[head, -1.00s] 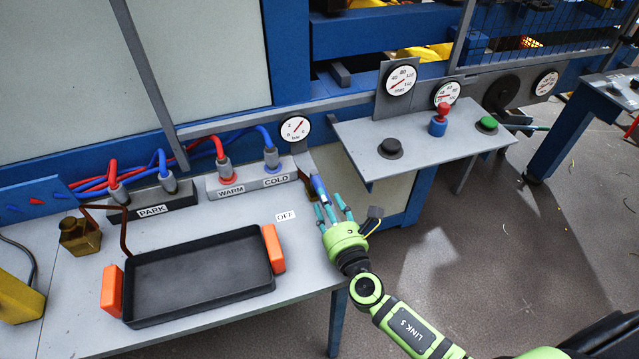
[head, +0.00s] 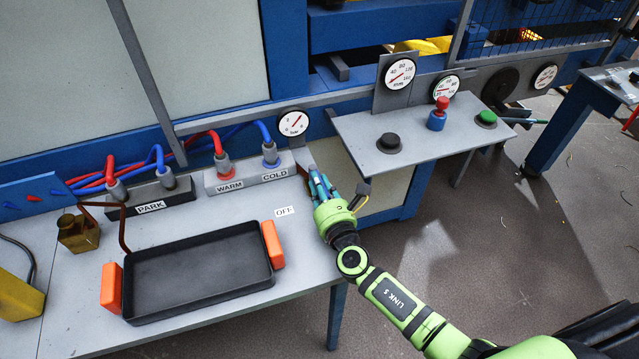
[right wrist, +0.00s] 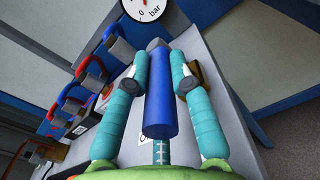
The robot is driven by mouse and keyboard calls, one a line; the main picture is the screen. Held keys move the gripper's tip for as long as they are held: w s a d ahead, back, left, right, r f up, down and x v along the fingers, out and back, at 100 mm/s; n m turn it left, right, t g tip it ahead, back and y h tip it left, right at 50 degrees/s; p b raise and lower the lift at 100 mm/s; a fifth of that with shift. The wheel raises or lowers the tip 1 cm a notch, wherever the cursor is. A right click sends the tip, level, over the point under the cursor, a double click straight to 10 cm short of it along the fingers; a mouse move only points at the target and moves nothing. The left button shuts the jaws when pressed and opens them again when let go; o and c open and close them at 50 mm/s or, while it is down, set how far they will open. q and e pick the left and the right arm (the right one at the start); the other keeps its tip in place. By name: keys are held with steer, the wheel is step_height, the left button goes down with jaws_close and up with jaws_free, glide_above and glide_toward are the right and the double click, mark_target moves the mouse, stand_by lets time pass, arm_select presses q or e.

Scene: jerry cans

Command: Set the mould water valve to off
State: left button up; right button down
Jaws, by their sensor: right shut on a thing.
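The mould water valve shows as a blue lever handle (right wrist: 158,100) in the right wrist view, pointing toward my palm. In the head view it is mostly hidden by my fingers at the table's right back corner. My right gripper (head: 319,182) is shut on this handle, with teal fingers on both sides of it in the right wrist view (right wrist: 159,68). A white OFF label (head: 284,211) lies on the table, left of the gripper. A brownish part (right wrist: 200,74) shows behind one finger. My left gripper is not in view.
A pressure gauge (head: 293,123) stands behind the valve. WARM and COLD hose blocks (head: 243,180) and a PARK block (head: 151,198) line the table's back. A black tray (head: 198,275) with orange handles lies in front. A button shelf (head: 415,142) juts out at the right.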

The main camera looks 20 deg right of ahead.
steer(key=shift+a+r+m+h, duration=0.1)
steer(key=shift+a+m+h, duration=0.15)
steer(key=shift+h, duration=0.3)
steer(key=shift+a+m+h, duration=0.1)
steer(key=shift+m+h, duration=0.25)
steer(key=shift+h, duration=0.2)
steer(key=shift+w+a+m+h, duration=0.1)
steer(key=shift+a+m+h, duration=0.15)
steer(key=shift+m+h, duration=0.45)
steer(key=shift+a+m+g+h+b, duration=0.35)
steer(key=shift+m+h+b, duration=0.3)
steer(key=shift+h, duration=0.45)
steer(key=shift+m+g+h, duration=0.25)
steer(key=shift+h, duration=0.35)
steer(key=c, duration=1.1)
jaws_free()
